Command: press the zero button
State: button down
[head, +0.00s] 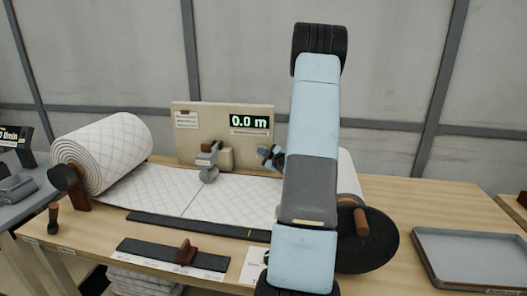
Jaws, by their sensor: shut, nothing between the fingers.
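A beige panel (183,145) stands at the back of the table, with a lit display (249,122) that reads 0.0 m. A small label sits below the display. I cannot make out the zero button; the panel's right part is hidden behind my raised arm. My gripper (265,155) shows only in part, small and dark with light blue, left of my arm and in front of the panel's lower right. It is shut with nothing in it. Whether it touches the panel I cannot tell.
A white quilted wadding roll (120,150) lies at left, its sheet (240,198) running right under a grey measuring wheel (208,165). Dark bars (150,252) lie in front. A black disc with a wooden handle (365,240) and a grey tray (470,255) are at right.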

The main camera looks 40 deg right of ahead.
jog(key=shift+s+a, duration=0.55)
jog(key=shift+a, duration=0.1)
jog(key=shift+s+a, duration=1.7)
jog(key=shift+a, duration=0.15)
jog(key=s+a+r+m+g+h, duration=0.1)
jog(key=s+a+r+m+g, duration=0.15)
jog(key=a+r, duration=0.5)
jog(key=s+a+r+m+g+h, duration=0.1)
jog(key=s+a+r+m+g, duration=0.1)
jog(key=a+r+g, duration=0.4)
jog(key=s+a+r+m+g+y, duration=0.1)
jog(key=s+a+r+m, duration=0.1)
jog(key=s+a, duration=0.7)
jog(key=s+a+r+m+g+y, duration=0.2)
jog(key=s+a+r, duration=0.3)
jog(key=s+a, duration=0.5)
jog(key=s, duration=0.6)
jog(key=shift+s+m, duration=0.15)
jog(key=shift+m, duration=0.2)
